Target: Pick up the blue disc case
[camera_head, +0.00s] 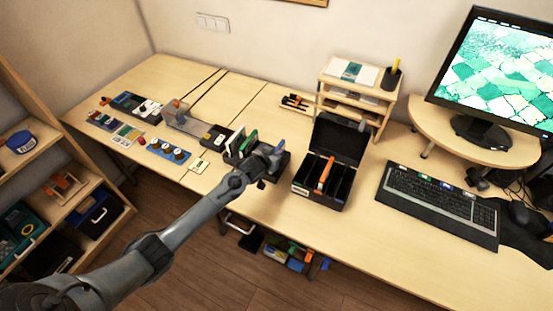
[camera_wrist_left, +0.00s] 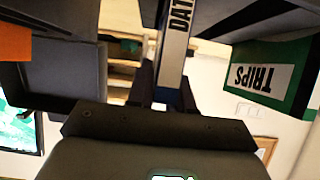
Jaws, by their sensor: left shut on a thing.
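The blue disc case (camera_head: 280,148) shows in the head view at the right end of a dark rack (camera_head: 286,165), partly hidden by my left gripper (camera_head: 270,160). In the left wrist view my left gripper (camera_wrist_left: 167,95) is shut on this case, whose spine (camera_wrist_left: 178,45) bears a white label reading "DAT", cut off by the frame edge. I cannot tell whether the case still touches the rack. A green case (camera_head: 249,142) stands in the rack to its left; in the left wrist view its label reads "TRIPS" (camera_wrist_left: 262,78). My right gripper is not in view.
An open black box (camera_head: 322,198) with an orange case (camera_head: 326,174) inside stands just right of the rack. A keyboard (camera_head: 440,205) lies further right. Knobs and small devices (camera_head: 168,150) lie to the left. The front desk between box and keyboard is clear.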

